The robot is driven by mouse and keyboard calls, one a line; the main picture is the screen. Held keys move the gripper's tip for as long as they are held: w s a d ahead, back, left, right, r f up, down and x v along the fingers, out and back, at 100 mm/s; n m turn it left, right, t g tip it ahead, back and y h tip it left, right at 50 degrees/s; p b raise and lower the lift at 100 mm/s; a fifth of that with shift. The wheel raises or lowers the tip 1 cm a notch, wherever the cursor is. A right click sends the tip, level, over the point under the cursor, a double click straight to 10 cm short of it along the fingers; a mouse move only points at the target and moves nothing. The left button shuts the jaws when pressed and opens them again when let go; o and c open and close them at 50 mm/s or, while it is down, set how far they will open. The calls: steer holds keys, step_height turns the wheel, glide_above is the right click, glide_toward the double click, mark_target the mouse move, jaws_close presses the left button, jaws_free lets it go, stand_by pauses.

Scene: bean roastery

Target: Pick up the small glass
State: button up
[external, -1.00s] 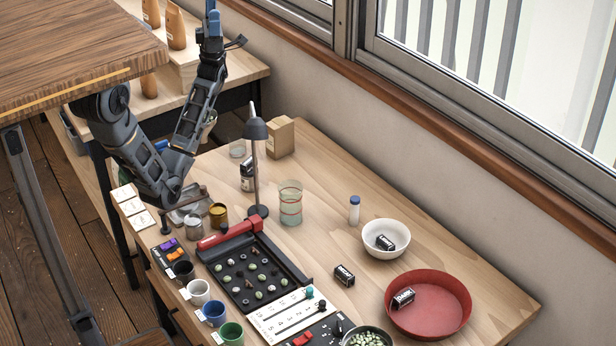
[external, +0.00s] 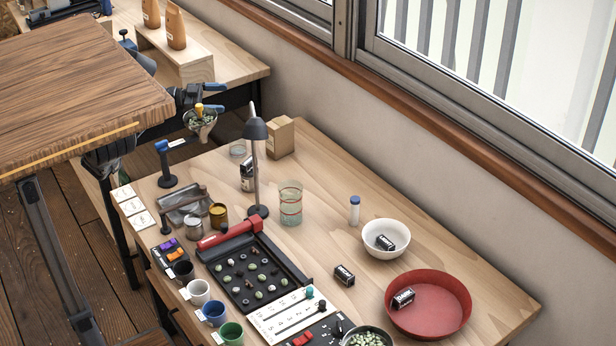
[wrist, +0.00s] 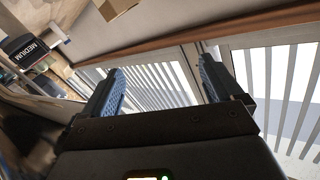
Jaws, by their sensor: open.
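A small clear glass (external: 237,149) stands near the far left end of the wooden table, left of the desk lamp. In the wrist view my gripper (wrist: 165,88) is open, with only window and railings between the fingers. I cannot make out the small glass in the wrist view.
The desk lamp (external: 256,130), a dark-labelled container (external: 247,176) and a cardboard box (external: 280,138) stand near the small glass. A funnel-like vessel of beans (external: 201,122) is just below my gripper. The raised wooden tabletop (external: 80,70) is at left. Free table lies right of the banded glass.

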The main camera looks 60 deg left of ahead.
mark_target(237, 146)
steer(key=f+g, duration=0.1)
steer(key=f, duration=0.3)
steer(key=s+d+f+n+g, duration=0.1)
steer(key=f+g, duration=0.1)
steer(key=f, duration=0.3)
steer(key=s+f+n+g+y, duration=0.1)
steer(key=f, duration=0.3)
steer(key=shift+s+d+f+g, duration=0.2)
steer(key=shift+d+g, duration=0.1)
steer(key=shift+d, duration=0.1)
steer(key=shift+d+f, duration=0.2)
steer(key=shift+f, duration=0.1)
steer(key=x, duration=0.7)
steer(key=shift+d+r, duration=0.15)
steer(key=shift+d, duration=0.4)
steer(key=c, duration=1.1)
steer(key=shift+r, duration=0.1)
